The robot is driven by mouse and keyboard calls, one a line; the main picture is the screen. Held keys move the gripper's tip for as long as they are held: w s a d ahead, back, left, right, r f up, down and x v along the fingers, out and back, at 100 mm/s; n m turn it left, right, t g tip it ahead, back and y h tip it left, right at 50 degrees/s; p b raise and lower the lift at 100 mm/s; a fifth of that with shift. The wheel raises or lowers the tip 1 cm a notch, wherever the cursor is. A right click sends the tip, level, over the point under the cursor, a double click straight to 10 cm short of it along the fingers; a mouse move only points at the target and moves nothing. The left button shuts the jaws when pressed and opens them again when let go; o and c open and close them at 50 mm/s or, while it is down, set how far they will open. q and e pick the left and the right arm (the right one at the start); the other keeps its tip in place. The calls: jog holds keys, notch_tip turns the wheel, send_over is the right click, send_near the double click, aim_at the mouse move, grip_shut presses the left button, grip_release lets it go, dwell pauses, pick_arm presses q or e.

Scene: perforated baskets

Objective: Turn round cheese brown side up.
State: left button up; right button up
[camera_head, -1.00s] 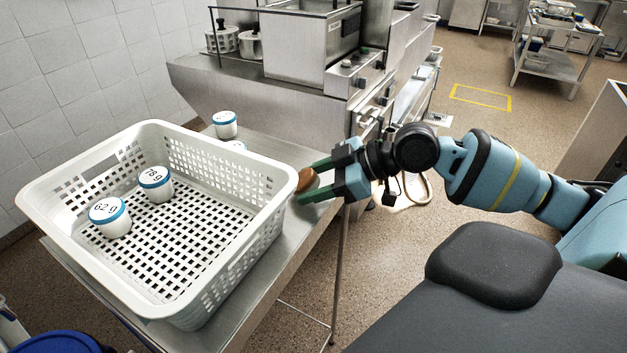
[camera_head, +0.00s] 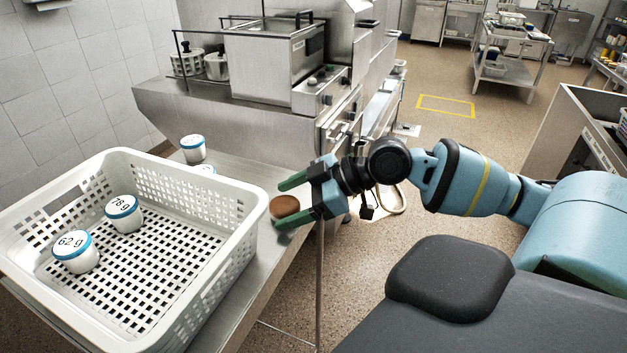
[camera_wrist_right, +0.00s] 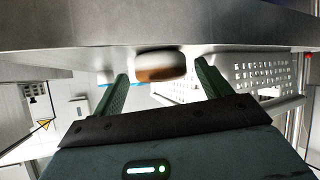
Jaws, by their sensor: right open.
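The round cheese (camera_head: 285,207) lies at the steel table's right edge, beside the white basket, with its brown side showing on top in the head view. In the right wrist view the cheese (camera_wrist_right: 160,66) shows a brown face and a pale side. My right gripper (camera_head: 288,202) is open, its green fingers spread on either side of the cheese, with gaps visible in the wrist view. Its fingertips (camera_wrist_right: 160,82) show there too. The cheese's underside is hidden. My left gripper is not in view.
A white perforated basket (camera_head: 245,225) stands on the steel table (camera_head: 240,160), holding two white jars with blue lids marked 62 g (camera_head: 75,252) and 76 g (camera_head: 123,213). Steel kitchen equipment (camera_head: 250,110) stands beyond. Open floor lies right of the table.

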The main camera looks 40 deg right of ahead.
jog(key=shift+s+d+r, duration=0.4)
jog(key=shift+s, duration=0.05)
jog(key=shift+p+v, duration=0.65)
jog(key=shift+v, duration=0.4)
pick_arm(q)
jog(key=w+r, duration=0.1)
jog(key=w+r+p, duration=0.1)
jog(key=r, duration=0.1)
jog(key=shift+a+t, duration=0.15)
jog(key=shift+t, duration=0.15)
pick_arm(e)
jog(key=v, duration=0.3)
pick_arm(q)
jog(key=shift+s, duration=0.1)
